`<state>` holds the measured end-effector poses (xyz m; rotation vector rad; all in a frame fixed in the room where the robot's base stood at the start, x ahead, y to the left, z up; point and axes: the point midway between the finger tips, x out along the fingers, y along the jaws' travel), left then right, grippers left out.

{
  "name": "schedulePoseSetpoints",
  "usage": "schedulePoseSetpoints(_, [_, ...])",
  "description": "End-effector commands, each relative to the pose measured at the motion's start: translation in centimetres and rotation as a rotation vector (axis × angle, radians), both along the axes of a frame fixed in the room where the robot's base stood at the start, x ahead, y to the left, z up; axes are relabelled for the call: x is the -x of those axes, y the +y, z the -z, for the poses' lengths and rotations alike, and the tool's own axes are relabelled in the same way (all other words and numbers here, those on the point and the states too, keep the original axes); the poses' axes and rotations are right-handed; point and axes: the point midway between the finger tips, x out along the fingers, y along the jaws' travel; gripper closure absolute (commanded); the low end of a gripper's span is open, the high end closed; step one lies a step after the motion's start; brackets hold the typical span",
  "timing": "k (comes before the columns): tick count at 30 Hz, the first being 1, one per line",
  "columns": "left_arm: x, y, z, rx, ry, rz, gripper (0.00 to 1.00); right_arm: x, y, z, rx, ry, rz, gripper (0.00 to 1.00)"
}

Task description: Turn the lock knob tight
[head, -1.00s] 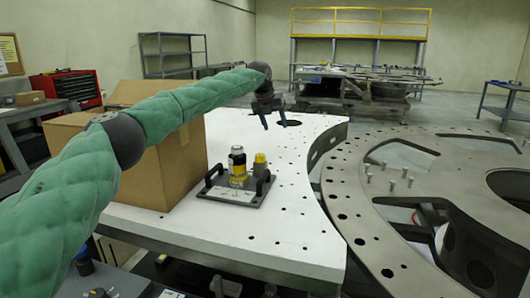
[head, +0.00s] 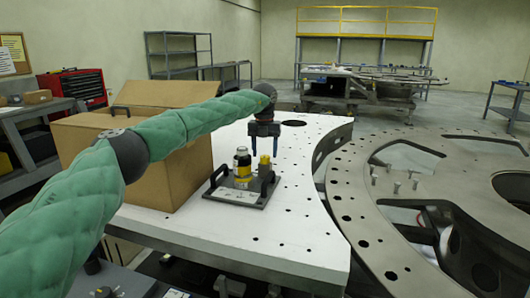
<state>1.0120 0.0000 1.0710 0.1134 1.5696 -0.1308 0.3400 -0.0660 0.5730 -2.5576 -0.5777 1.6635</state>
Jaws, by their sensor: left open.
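A dark plate with two bar handles (head: 236,193) lies on the white table. On it stand a taller black, silver and yellow cylinder (head: 242,170) and a shorter yellow-topped knob (head: 265,161) to its right. I cannot tell for sure which is the lock knob; the shorter one looks most like it. My left gripper (head: 264,151) is open, with its fingers pointing down. In the picture its fingertips come down on either side of the shorter knob's top; I cannot tell whether they touch it. My right gripper is not in view.
A large cardboard box (head: 165,172) stands left of the plate, under my left arm. The white table (head: 290,235) has small holes and a curved right edge. A big grey ring plate (head: 350,215) with upright pins lies beyond that edge.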

Motion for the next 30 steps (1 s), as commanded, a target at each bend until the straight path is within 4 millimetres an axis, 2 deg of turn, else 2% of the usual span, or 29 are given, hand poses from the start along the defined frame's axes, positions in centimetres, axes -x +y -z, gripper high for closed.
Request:
schedulePoseSetpoints(4, [0.04,-0.05,0.91,0.001,0.000,0.001,0.44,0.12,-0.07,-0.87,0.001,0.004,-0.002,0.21])
schedulePoseSetpoints(13, [0.03,-0.07,1.19,0.001,-0.001,0.001,0.44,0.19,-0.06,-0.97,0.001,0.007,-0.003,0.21])
schedulePoseSetpoints(14, [0.03,-0.06,1.19,0.001,-0.001,0.001,0.48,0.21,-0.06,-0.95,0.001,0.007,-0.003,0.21])
schedulePoseSetpoints(20, [0.02,-0.06,1.17,0.001,-0.001,0.001,0.87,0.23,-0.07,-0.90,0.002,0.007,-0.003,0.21])
schedulePoseSetpoints(30, [0.01,-0.06,1.13,0.001,0.000,0.039,0.89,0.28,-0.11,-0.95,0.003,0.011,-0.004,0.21])
